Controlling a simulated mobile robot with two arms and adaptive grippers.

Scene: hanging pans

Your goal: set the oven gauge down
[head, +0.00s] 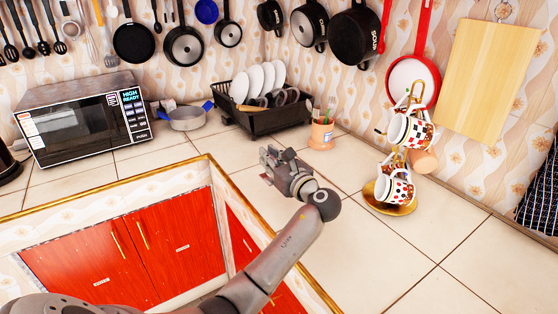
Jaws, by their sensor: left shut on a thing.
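My left gripper (271,166) is over the tiled counter (205,166), near its inner corner and in front of the dish rack. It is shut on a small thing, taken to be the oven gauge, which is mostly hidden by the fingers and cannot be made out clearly. I cannot tell whether that thing touches the tiles. My right gripper is not in view.
A black dish rack (262,118) with plates and an orange utensil cup (321,133) stand behind my gripper. A mug stand with patterned mugs (396,187) is to the right. A microwave (82,122) and a pan (187,120) are left. Tiles at front right (385,250) are clear.

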